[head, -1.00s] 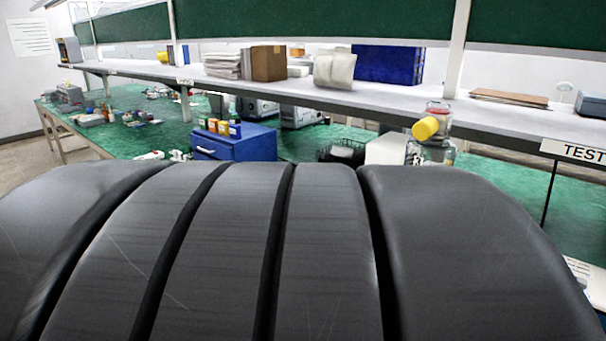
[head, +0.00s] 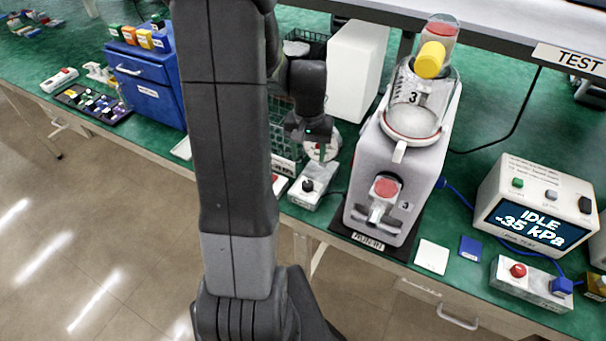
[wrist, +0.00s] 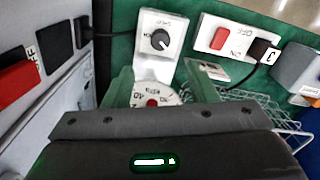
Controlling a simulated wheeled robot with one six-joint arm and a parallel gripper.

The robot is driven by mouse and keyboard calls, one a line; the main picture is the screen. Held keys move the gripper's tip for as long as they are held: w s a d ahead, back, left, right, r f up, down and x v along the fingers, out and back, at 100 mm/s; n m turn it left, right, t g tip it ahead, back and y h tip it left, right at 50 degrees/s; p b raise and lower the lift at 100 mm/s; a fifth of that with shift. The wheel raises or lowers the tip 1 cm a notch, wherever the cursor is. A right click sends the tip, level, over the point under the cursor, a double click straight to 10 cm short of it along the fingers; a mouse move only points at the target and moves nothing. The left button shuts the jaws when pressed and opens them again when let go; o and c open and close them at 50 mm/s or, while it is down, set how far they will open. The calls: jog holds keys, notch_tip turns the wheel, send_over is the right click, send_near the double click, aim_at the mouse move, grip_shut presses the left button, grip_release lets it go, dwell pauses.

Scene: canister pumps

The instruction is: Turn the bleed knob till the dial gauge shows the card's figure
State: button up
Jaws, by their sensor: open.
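A black knob (head: 308,187) sits on a small pale box at the bench's front edge; it also shows in the wrist view (wrist: 160,40), with a white pointer mark. A round white dial gauge with a red centre (wrist: 152,102) lies behind my fingers in the wrist view; my gripper hides its lower part, and its reading cannot be made out. It is partly covered in the head view too (head: 331,151). My gripper (wrist: 157,70) is open and empty, its fingers pointing towards the knob but apart from it. I cannot pick out a card with a readable figure.
A grey pump unit marked 3 (head: 370,165) stands close right of the knob box. A red switch box (wrist: 217,38) and wire basket (wrist: 255,105) are on the other side. A display (head: 530,220) reads IDLE -35 kPa. A blue drawer box (head: 150,75) stands left.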

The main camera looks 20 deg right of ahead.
aim_at(308, 183)
notch_tip(308, 183, down, 12)
jog(key=shift+r+p, duration=0.1)
jog(key=shift+p, duration=0.4)
